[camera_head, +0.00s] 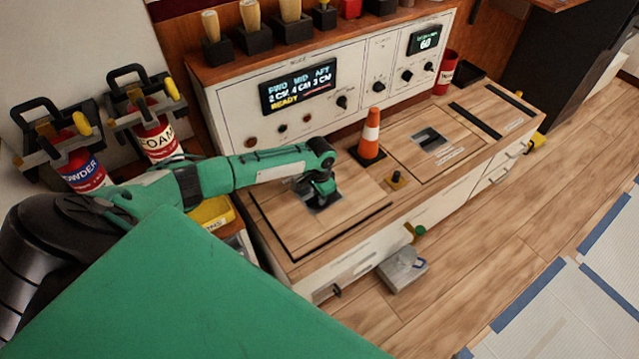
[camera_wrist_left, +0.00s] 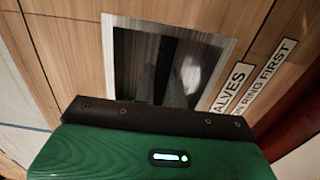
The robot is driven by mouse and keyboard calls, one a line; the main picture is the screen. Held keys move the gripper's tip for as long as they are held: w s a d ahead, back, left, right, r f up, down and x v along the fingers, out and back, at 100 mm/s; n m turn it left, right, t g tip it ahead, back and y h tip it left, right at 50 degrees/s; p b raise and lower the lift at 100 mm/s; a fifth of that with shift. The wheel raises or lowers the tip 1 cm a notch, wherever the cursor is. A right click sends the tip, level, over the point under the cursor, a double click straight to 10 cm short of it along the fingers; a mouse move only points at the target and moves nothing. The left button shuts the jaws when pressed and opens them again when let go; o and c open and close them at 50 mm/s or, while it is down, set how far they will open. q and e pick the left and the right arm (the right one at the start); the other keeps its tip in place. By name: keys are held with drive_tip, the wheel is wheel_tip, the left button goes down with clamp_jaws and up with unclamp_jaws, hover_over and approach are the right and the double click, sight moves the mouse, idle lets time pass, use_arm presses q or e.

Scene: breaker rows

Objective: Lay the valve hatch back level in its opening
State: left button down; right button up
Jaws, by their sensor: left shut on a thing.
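The valve hatch (camera_head: 352,212) is a light wood panel at the left part of the low bench top. A dark gap shows along its front and left edges; I cannot tell whether it lies fully level. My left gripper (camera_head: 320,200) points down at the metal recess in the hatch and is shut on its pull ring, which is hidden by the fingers. In the left wrist view the silver-framed recess (camera_wrist_left: 212,48) shows above the gripper body, beside a partly hidden label (camera_wrist_left: 235,85) reading "ALVES". My right gripper is not in view.
A control panel (camera_head: 365,80) rises behind. A grey box (camera_head: 402,270) sits on the floor in front.

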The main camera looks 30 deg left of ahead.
use_arm(q)
drive_tip(key=shift+w+f+b, duration=0.1)
drive_tip(key=shift+f+b, duration=0.35)
drive_tip(key=shift+f, duration=0.45)
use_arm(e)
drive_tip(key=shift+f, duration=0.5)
